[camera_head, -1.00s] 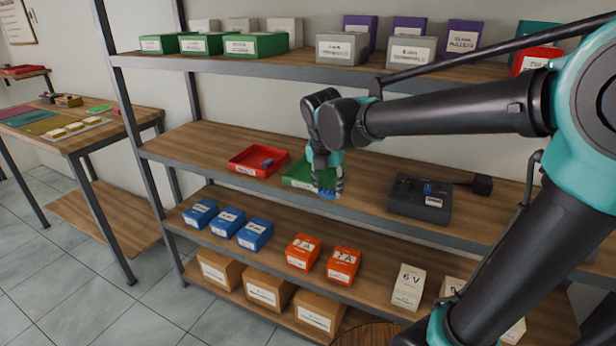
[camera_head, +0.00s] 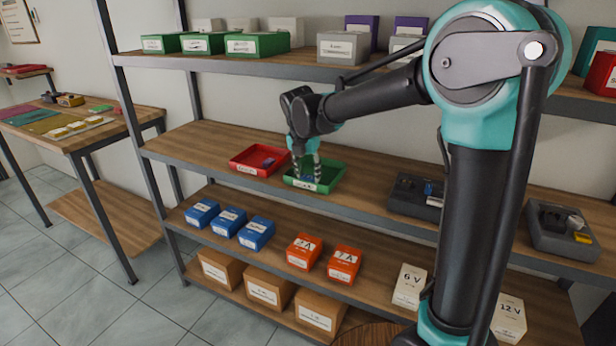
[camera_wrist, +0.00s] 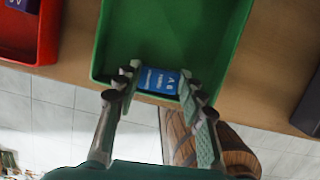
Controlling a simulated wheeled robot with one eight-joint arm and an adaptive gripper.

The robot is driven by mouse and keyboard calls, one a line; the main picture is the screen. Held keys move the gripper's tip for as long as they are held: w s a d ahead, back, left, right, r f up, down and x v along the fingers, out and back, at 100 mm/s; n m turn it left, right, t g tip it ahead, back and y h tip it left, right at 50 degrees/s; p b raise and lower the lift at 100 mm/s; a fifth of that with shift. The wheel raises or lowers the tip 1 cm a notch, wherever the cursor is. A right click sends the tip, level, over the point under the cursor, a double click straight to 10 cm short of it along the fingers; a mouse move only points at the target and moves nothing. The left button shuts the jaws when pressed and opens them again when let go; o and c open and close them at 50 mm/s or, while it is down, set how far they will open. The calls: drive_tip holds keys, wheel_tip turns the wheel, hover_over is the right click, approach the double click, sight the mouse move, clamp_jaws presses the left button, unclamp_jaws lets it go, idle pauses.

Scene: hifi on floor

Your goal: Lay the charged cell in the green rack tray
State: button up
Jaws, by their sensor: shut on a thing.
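The green rack tray (camera_head: 333,178) sits on the middle shelf and also shows in the wrist view (camera_wrist: 200,30). My gripper (camera_head: 306,175) points down over the tray's front part. It is shut on a blue cell (camera_wrist: 158,80) with a white label, which lies crosswise between the fingertips. In the wrist view the cell is over the tray, near the tray's front wall. I cannot tell whether the cell touches the tray floor. The rest of the tray floor in the wrist view is empty.
A red tray (camera_head: 240,166) holding a dark blue item stands just left of the green tray. A dark charger (camera_head: 410,204) with a blue cell stands to its right, and a grey charger (camera_head: 560,240) farther right. The upper shelf (camera_head: 295,66) with boxes is above.

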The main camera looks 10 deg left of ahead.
drive_tip(key=shift+f, duration=0.65)
drive_tip(key=o, duration=1.4)
drive_tip(key=shift+f, duration=0.15)
drive_tip(key=v, duration=1.2)
